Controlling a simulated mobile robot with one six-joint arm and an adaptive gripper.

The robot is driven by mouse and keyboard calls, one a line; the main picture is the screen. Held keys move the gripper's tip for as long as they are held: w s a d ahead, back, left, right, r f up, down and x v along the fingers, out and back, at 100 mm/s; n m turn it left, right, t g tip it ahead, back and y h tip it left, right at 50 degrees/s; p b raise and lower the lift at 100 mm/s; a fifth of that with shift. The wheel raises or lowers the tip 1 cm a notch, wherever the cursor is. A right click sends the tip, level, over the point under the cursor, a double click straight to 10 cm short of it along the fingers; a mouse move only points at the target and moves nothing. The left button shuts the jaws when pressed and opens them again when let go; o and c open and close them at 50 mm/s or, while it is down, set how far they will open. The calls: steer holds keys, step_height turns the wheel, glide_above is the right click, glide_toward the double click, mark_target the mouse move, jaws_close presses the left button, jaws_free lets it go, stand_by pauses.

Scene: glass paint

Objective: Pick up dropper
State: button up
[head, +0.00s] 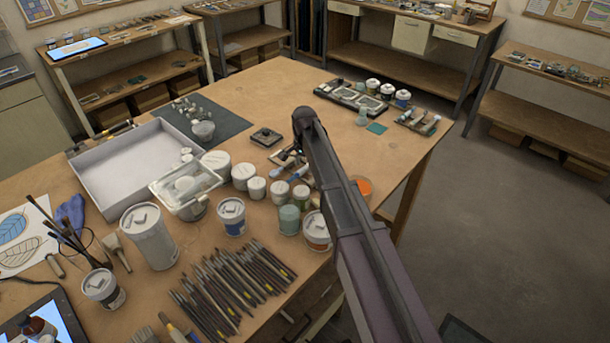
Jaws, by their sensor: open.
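My arm reaches from the lower right up over the table, and its upper joint hides part of the tabletop. I cannot pick out a dropper with certainty. Small pale-blue and white tube-like things (298,172) lie just left of my arm, partly hidden by it, among small jars. Small dark and white pieces (287,156) lie close by. Several small items (186,108) also stand on the dark mat (232,121) at the back left, too small to name.
Trays of jars (368,100) stand at the right back. Bare wood shows at the back middle and right of my arm.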

steer(key=shift+f, duration=0.4)
stand_by(0.3)
jaws_close()
